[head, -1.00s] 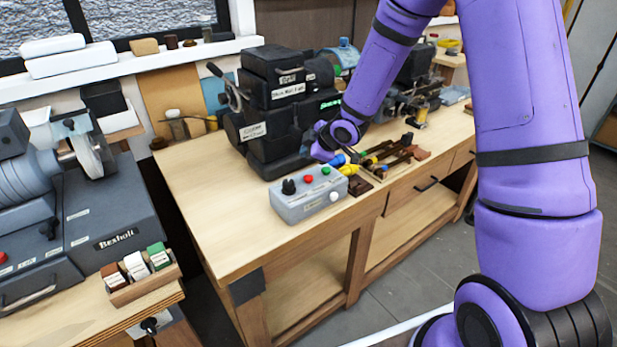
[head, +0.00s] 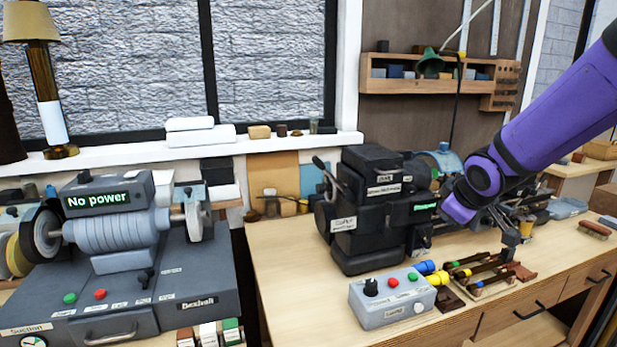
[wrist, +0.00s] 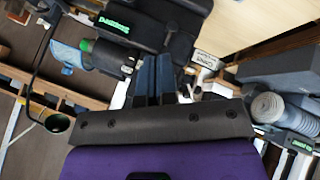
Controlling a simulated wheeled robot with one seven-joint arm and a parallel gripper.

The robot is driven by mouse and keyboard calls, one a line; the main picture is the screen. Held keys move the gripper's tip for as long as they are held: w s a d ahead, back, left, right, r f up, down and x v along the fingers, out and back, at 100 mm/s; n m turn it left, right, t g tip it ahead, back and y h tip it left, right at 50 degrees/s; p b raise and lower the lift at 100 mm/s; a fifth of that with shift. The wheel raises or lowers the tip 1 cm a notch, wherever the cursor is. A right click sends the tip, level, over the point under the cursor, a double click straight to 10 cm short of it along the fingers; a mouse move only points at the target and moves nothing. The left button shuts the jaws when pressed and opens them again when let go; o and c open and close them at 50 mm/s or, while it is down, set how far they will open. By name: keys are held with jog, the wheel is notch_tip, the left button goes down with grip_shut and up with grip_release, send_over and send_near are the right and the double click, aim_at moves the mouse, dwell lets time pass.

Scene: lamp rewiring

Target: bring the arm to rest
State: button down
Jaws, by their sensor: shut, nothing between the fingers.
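My gripper (wrist: 156,80) shows in the wrist view with its two dark fingers side by side, shut and empty. In the head view my purple arm comes in from the upper right. Its wrist end hangs just right of the black machine (head: 372,210), above the bench. The fingers are not clearly visible in the head view. The wrist view shows the black machine beyond the fingers; I cannot tell how much space is between.
A grey control box (head: 392,297) and tools with coloured bands (head: 482,270) sit on the wooden bench (head: 285,270) below my arm. A grinder (head: 118,240) reading "No power" stands at left. A brass lamp (head: 45,85) stands on the sill. A shelf (head: 400,84) hangs behind.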

jog(key=s+r+m+g, duration=0.1)
jog(key=s+r+m, duration=0.3)
jog(key=s, duration=0.9)
jog(key=s+r+m+g, duration=0.1)
jog(key=s+r+m, duration=0.3)
jog(key=s, duration=1)
jog(key=shift+d+r+m+g, duration=0.25)
jog(key=shift+r+m+g, duration=0.05)
jog(key=shift+r, duration=0.6)
